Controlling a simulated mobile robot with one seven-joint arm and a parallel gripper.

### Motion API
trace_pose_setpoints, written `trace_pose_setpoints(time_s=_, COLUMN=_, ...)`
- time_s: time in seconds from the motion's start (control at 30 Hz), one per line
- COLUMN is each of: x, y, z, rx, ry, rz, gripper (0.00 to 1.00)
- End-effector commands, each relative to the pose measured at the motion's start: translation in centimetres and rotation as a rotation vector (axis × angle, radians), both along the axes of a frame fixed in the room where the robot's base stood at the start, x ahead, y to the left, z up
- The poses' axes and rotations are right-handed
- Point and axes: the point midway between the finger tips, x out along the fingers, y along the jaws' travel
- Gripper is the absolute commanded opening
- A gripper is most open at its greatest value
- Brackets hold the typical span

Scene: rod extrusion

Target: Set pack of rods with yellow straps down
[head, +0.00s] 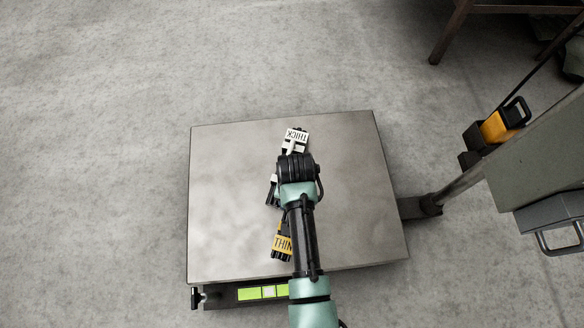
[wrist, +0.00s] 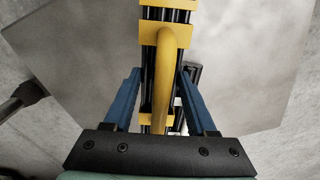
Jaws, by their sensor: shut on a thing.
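The pack of rods with yellow straps (head: 283,243) shows partly beside my arm in the head view, with a yellow label reading THIN. In the wrist view its black rods and yellow straps (wrist: 167,32) run up the picture, with a yellow handle (wrist: 163,70) on top. My gripper (wrist: 158,74) is shut on this pack, its blue fingers on either side of the handle. In the head view my wrist hides the fingers. The pack is over the grey table plate (head: 230,200); whether it touches the plate I cannot tell.
A pack with a white THICK label (head: 296,137) lies on the plate's far part, partly hidden by my wrist. A green level-like strip (head: 262,293) is at the plate's front edge. The plate's left and right sides are clear. A machine with an orange part (head: 498,127) stands right.

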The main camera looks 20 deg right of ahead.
Motion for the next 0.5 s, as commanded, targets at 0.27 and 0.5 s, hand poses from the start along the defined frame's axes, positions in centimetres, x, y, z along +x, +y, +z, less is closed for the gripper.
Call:
trace_pose_setpoints(time_s=0.27, x=0.0, y=0.0, z=-4.9, rx=-0.001, ry=-0.001, rz=-0.001, gripper=0.0)
trace_pose_setpoints(time_s=0.5, x=0.1, y=0.0, z=-6.6, rx=0.0, ry=-0.002, rz=0.0, gripper=0.0)
